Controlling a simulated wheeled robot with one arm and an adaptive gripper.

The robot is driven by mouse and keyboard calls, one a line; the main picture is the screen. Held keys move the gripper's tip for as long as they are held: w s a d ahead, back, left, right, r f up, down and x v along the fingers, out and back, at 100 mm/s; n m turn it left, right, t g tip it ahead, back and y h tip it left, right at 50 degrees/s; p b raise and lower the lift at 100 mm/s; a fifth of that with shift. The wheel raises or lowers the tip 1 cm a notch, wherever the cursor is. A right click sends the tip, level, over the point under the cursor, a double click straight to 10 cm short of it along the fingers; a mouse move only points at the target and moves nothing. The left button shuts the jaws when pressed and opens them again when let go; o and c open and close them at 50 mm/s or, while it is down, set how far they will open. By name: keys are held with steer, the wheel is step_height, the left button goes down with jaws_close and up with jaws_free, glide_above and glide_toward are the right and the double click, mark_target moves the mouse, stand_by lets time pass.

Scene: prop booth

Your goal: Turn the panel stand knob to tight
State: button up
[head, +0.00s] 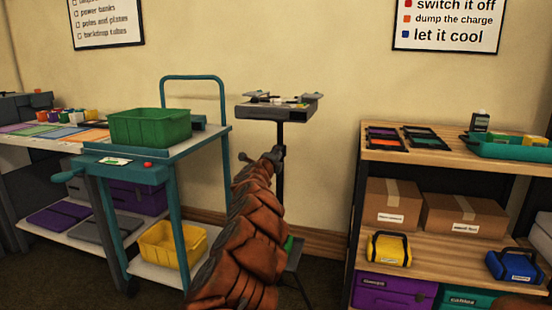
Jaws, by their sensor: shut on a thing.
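The panel stand (281,135) is a dark upright pole with a flat tray (277,110) on top, in the middle of the head view. My arm, in a brown segmented sleeve, reaches up from the bottom to the pole below the tray. My gripper (274,155) is at the pole at the arm's far end, small and dark, shut at the place of the stand's knob. The knob itself is mostly hidden by my gripper and arm, so its setting cannot be read. A small dark lever-like part (243,157) sticks out to the left there.
A teal cart (171,149) with a green bin (150,127) stands close on the left, a yellow bin (171,243) on its lower shelf. A wooden shelf (450,158) with boxes stands on the right. The wall is close behind the stand.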

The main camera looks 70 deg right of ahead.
steer(key=shift+f, duration=0.1)
steer(key=o, duration=1.2)
steer(key=shift+c, duration=0.2)
steer(key=shift+a, duration=0.1)
steer(key=s+a, duration=0.1)
steer(key=a, duration=1)
steer(key=shift+s+a, duration=0.15)
steer(key=shift+a, duration=0.2)
